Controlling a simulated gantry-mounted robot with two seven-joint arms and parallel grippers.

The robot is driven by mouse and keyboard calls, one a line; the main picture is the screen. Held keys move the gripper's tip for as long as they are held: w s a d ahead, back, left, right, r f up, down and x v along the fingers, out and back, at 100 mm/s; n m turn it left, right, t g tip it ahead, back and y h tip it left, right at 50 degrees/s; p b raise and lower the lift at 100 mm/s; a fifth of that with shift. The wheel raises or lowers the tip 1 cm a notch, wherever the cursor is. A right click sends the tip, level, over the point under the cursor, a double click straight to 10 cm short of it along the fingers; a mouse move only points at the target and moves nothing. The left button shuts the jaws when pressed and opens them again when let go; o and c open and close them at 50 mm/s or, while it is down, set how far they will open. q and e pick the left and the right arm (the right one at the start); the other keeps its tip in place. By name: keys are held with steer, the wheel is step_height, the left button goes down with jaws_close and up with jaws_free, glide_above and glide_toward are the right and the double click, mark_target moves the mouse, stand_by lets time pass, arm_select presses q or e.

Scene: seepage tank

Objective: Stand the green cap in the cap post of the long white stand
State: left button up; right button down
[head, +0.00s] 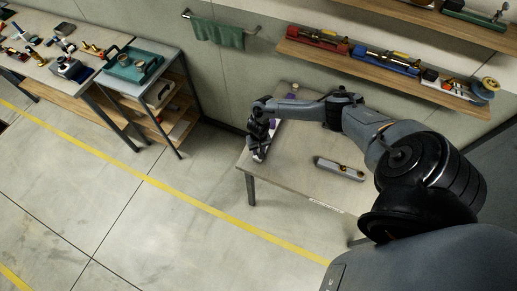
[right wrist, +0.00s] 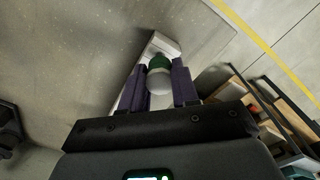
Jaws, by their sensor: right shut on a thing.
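In the right wrist view, my right gripper (right wrist: 160,80) has its two purple fingers closed on the green cap (right wrist: 159,62). A pale rounded part shows between the fingers on the near side of the green; I cannot tell whether it belongs to the cap. The long white stand (right wrist: 164,42) lies beyond and under the fingers, mostly hidden by them. I cannot tell whether the cap touches the stand or its cap post. In the head view, my right gripper (head: 262,140) is over the left part of the table, hiding the cap. My left gripper is in neither view.
The table (head: 290,185) has a long grey holder (head: 339,168) with yellow and dark parts to the right of the gripper. A small purple thing (head: 291,96) is near the back edge. The table's front is mostly clear. A wall shelf (head: 385,71) hangs behind.

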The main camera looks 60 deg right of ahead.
steer(key=shift+f, duration=0.3)
stand_by(0.7)
steer(key=shift+p, duration=0.35)
stand_by(0.4)
steer(key=shift+f, duration=0.3)
stand_by(0.5)
steer(key=shift+p, duration=0.3)
stand_by(0.3)
steer(key=shift+f, duration=0.3)
stand_by(0.4)
stand_by(0.6)
steer(key=shift+f, duration=0.3)
stand_by(0.3)
